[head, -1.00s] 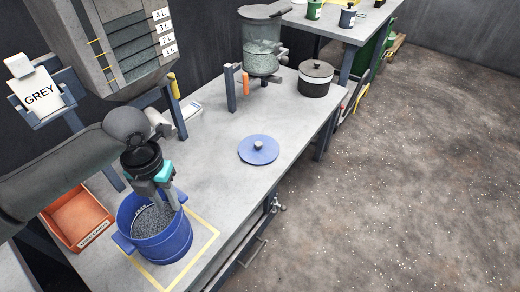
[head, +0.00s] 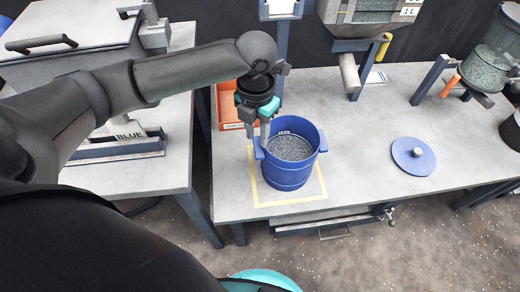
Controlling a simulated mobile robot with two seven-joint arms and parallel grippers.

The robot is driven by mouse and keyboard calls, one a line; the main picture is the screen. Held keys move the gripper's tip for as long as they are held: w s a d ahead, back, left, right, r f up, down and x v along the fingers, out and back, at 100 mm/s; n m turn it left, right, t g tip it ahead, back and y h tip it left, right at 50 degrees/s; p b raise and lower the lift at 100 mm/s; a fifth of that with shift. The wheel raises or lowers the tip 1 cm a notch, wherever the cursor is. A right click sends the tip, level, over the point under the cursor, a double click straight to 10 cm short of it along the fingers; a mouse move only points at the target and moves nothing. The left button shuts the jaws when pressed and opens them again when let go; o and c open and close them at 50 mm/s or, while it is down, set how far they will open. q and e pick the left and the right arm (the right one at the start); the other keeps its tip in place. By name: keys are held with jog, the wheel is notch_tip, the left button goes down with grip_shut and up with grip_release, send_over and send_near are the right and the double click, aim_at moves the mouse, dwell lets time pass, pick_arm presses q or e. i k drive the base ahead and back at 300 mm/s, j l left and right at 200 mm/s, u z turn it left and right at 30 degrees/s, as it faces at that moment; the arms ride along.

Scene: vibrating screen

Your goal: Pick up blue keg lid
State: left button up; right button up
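The blue keg lid (head: 425,162), a flat round disc with a small knob, lies on the grey table to the right of the blue keg. The blue keg (head: 288,176) stands upright and open inside a yellow outlined square, with grey granules in it. My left gripper (head: 258,140) points down at the keg's left rim and handle, well to the left of the lid. Its fingers look apart with nothing clearly between them; whether they touch the keg I cannot tell. My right gripper is out of view.
An orange bin (head: 227,107) sits behind the keg on the left. A hopper stand (head: 350,75) rises at the back. A glass vessel (head: 483,72) stands at the far right. The table (head: 365,140) between keg and lid is clear.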

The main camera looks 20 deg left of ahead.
aim_at(411, 154)
jog(key=u, duration=0.45)
jog(key=z, duration=1.2)
